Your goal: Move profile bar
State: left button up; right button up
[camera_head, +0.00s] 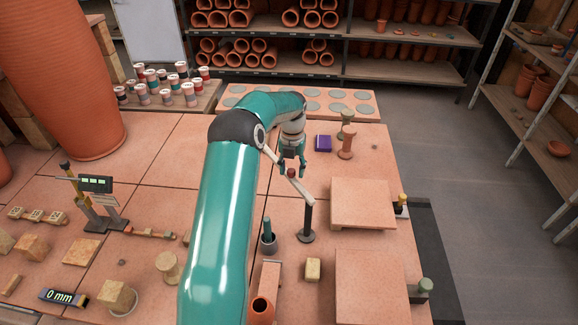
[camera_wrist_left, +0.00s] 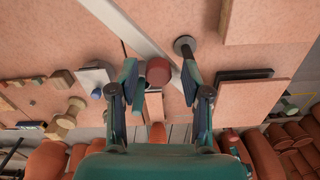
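The profile bar (camera_head: 302,189) is a thin light grey bar that slants across the right half of the table. Its near end is by the top of a dark upright post (camera_head: 307,222) on a round base; its far end passes behind my left arm. A red-brown knob (camera_head: 291,173) is on the bar. My left gripper (camera_head: 292,163) hangs over the knob, pointing down. In the left wrist view the bar (camera_wrist_left: 133,33) runs diagonally. The knob (camera_wrist_left: 158,72) is between the fingers of my left gripper (camera_wrist_left: 160,82), with gaps showing on both sides. My right gripper is not in view.
Two flat boards (camera_head: 362,203) lie to the right. A dark cup (camera_head: 268,243) and a small block (camera_head: 313,268) stand nearer. A 0 mm display (camera_head: 64,297) is at left.

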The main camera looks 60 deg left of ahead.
pick_arm(q)
jog(key=shift+r, duration=0.1)
notch_tip(320, 180, up, 12)
dwell(0.7)
